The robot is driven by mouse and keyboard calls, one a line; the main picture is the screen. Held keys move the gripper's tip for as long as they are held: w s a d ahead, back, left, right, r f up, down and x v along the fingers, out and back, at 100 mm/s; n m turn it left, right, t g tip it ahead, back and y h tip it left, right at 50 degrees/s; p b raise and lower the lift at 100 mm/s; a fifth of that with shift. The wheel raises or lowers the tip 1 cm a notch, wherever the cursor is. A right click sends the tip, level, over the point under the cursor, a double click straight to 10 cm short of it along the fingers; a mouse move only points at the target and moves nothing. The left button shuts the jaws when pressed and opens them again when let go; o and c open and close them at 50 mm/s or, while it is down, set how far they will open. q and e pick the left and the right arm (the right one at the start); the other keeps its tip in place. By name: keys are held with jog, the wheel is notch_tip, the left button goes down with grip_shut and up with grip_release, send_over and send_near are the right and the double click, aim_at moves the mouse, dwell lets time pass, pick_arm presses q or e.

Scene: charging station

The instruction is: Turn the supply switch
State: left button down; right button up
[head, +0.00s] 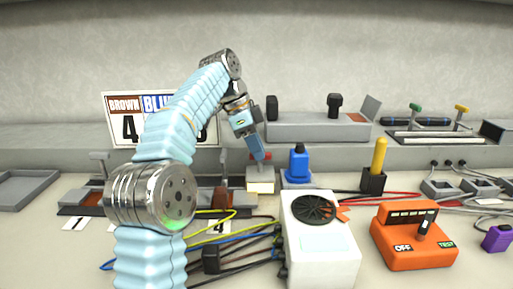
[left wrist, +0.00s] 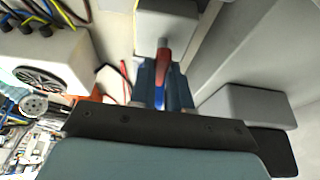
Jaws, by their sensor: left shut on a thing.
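A small pale box (head: 260,186) stands on the bench near the middle, with a red lever on top that is mostly hidden by my gripper in the head view. My left gripper (head: 259,155) reaches down to it from above. In the left wrist view the red lever (left wrist: 163,57) rises from the pale box (left wrist: 165,22), and my left gripper (left wrist: 163,85) is shut on it. I take this as the supply switch; no label on it is readable. My right gripper is not in view.
A blue plug-like piece (head: 299,165) stands close right of the pale box. A white box with a fan (head: 320,240) is in front. An orange tester (head: 414,250) marked OFF and TEST sits at right. Loose wires (head: 235,237) lie on the bench. A grey ledge runs behind.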

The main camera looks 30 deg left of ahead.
pick_arm(q)
jog(key=c, duration=1.1)
grip_release()
jog(key=shift+a+r, duration=0.25)
jog(key=shift+r, duration=0.35)
jog(key=shift+s+a+r, duration=0.65)
jog(key=shift+a+r, duration=0.15)
jog(key=shift+a, duration=0.15)
jog(key=s+a, duration=0.1)
jog(key=a, duration=0.2)
jog(key=s+a, duration=0.2)
jog(key=a, duration=0.1)
jog(key=s+a, duration=0.2)
jog(key=a, duration=0.1)
jog(key=shift+s, duration=0.2)
